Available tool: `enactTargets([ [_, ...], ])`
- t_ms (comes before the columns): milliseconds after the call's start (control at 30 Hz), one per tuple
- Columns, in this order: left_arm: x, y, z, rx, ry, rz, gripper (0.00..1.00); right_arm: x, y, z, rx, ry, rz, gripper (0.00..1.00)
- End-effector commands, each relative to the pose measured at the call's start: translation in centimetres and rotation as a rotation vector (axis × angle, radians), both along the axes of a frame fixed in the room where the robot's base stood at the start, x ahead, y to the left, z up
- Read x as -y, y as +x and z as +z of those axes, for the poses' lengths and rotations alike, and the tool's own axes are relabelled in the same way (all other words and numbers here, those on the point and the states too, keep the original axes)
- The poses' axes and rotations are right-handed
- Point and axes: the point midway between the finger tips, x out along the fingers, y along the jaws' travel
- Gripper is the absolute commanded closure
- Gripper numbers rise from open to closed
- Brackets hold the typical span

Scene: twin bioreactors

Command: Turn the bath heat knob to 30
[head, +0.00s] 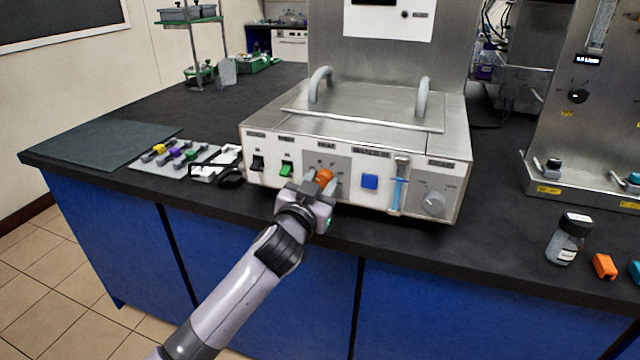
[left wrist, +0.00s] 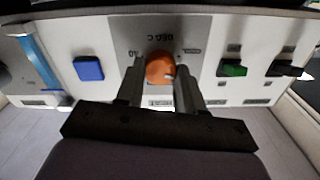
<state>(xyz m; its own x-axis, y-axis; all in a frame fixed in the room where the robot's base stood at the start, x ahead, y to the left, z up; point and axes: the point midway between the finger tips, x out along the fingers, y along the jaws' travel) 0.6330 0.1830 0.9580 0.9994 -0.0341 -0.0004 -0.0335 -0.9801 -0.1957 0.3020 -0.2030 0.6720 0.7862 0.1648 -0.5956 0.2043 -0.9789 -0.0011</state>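The orange bath heat knob (head: 324,177) is on the front panel of the steel bath (head: 375,107), under a heat label. It also shows in the left wrist view (left wrist: 160,68), inside a dial marked DEG C, with 40 legible to its left. My left gripper (head: 316,190) is at this knob. In the left wrist view its two fingers flank the knob closely, one on each side, and look shut on it. The fingers hide part of the dial, so I cannot read the setting. My right gripper is not in view.
The panel also has a black switch (head: 258,163), a green switch (head: 287,169), a blue button (head: 369,181), a blue-filled gauge (head: 398,190) and a grey knob (head: 433,204). A bottle (head: 568,240) and an orange block (head: 604,266) stand at right. The counter front edge is close below.

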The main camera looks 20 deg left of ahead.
Motion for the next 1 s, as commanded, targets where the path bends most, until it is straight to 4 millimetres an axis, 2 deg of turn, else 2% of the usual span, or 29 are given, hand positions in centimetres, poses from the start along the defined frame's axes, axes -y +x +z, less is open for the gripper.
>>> enactTargets([
  [367, 0.0, 0.0, 0.1, 0.002, 0.1, 0.0, 0.93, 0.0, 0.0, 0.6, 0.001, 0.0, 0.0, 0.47],
  [1000, 0.2, 0.0, 0.1, 0.022, 0.672, -0.001, 0.93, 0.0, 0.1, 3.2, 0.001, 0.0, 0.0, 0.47],
])
